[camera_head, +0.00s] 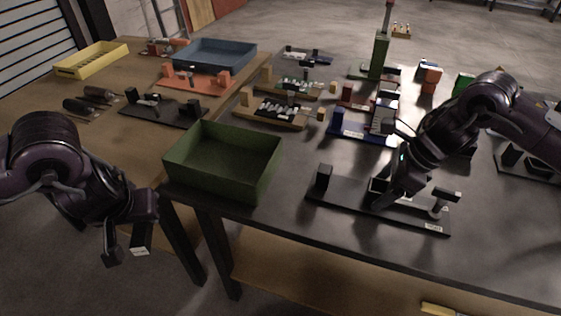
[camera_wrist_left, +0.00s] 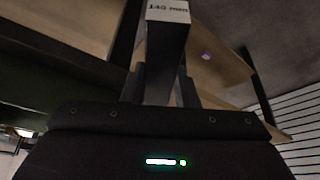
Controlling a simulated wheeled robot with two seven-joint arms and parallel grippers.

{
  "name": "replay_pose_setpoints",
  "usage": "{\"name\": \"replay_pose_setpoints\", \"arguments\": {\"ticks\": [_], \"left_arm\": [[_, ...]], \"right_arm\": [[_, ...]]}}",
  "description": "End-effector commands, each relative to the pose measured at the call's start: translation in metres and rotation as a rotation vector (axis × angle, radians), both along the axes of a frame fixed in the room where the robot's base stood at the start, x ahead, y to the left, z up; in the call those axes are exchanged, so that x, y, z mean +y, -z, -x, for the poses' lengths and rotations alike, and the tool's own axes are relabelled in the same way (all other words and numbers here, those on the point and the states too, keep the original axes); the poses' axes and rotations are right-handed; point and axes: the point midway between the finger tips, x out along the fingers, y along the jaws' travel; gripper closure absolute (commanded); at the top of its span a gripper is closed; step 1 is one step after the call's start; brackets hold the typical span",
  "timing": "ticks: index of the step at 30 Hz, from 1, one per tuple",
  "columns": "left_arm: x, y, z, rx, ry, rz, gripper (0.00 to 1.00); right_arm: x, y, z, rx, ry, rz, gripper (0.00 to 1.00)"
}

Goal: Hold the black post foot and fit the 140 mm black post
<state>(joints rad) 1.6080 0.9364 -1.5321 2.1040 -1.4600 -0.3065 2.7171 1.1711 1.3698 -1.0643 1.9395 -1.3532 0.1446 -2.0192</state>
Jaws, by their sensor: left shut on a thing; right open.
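My left gripper (camera_head: 128,252) hangs in front of the table's left corner, over the floor. It is shut on the black post, whose "140 mm" white label shows in the left wrist view (camera_wrist_left: 167,35). The post's label end also shows in the head view (camera_head: 142,240). A long black base plate (camera_head: 335,193) lies on the dark table near its front edge, with a black upright block (camera_head: 323,177) at its left end and a clamp-like piece (camera_head: 443,201) at its right. My right gripper (camera_head: 383,196) is open, low over the plate's middle; the black foot there is partly hidden by it.
A green open bin (camera_head: 222,161) stands at the dark table's left corner, between the two arms. Blue, tan and other fixtures fill the table behind. A wooden table (camera_head: 130,160) on the left carries a blue tray (camera_head: 214,54) and a yellow tray (camera_head: 91,60).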

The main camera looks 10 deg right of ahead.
Motion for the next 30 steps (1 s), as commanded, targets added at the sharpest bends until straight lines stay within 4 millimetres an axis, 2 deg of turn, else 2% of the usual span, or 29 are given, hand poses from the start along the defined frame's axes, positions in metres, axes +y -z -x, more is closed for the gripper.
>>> {"name": "replay_pose_setpoints", "arguments": {"ticks": [8, 24, 25, 26, 30], "left_arm": [[-0.0001, -0.0003, -0.0002, -0.001, 0.0, 0.0, 1.0], [-0.0001, -0.0003, -0.0002, -0.001, 0.0, 0.0, 1.0], [-0.0001, -0.0003, -0.0002, -0.001, 0.0, 0.0, 1.0], [-0.0001, -0.0003, -0.0002, -0.001, 0.0, 0.0, 1.0], [-0.0001, -0.0003, -0.0002, -0.001, 0.0, 0.0, 1.0]], "right_arm": [[0.0005, 0.0014, -0.0005, -0.001, 0.0, -0.001, 0.33], [0.0003, 0.0014, -0.0004, 0.0, 0.001, 0.0, 1.0], [0.0003, 0.0014, -0.0004, 0.0, 0.001, 0.0, 1.0], [0.0003, 0.0014, -0.0004, 0.0, 0.001, 0.0, 0.54], [0.0003, 0.0014, -0.0004, -0.001, 0.001, -0.001, 0.36]]}}
